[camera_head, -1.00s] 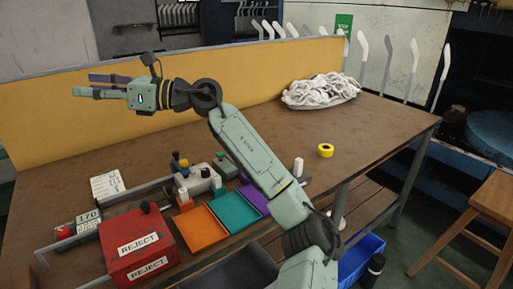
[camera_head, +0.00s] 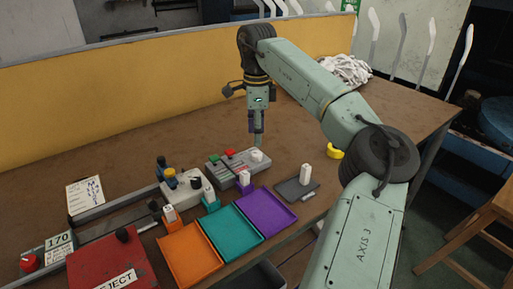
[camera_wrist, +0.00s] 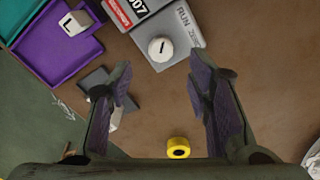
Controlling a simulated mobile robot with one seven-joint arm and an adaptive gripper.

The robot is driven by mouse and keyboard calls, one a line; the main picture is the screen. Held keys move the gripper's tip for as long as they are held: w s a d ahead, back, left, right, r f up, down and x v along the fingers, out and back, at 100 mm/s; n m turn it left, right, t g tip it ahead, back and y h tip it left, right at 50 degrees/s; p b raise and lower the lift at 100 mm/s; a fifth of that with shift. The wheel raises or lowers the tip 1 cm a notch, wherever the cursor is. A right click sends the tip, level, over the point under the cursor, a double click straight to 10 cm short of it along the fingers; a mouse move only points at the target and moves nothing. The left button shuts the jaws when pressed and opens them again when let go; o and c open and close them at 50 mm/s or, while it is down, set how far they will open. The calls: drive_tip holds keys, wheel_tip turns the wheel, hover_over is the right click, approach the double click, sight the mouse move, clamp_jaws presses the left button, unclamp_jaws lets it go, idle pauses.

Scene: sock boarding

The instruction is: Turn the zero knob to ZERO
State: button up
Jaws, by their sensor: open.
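The zero knob (camera_wrist: 161,49) is a white round knob with a short dark line, on a grey box (camera_wrist: 182,30) lettered RUN and ZERO. I cannot tell which word the line points to. In the head view the knob (camera_head: 257,155) shows at the right end of the box (camera_head: 238,166). My gripper (camera_head: 258,138) points down just above and behind the knob, apart from it. In the wrist view my gripper (camera_wrist: 162,78) has its two fingers spread wide with nothing between them, and the knob lies beyond the fingertips.
Green (camera_head: 213,158) and red (camera_head: 229,154) buttons sit on the same box. Purple (camera_head: 264,209), teal (camera_head: 230,233) and orange (camera_head: 190,256) trays lie in front. A dark pad (camera_head: 286,191) and yellow tape roll (camera_head: 335,153) are to the right.

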sight(257, 153)
wheel_tip(257, 153, down, 7)
drive_tip(key=shift+r+p, duration=0.15)
drive_tip(key=shift+p, duration=0.3)
clamp_jaws()
idle(0.4)
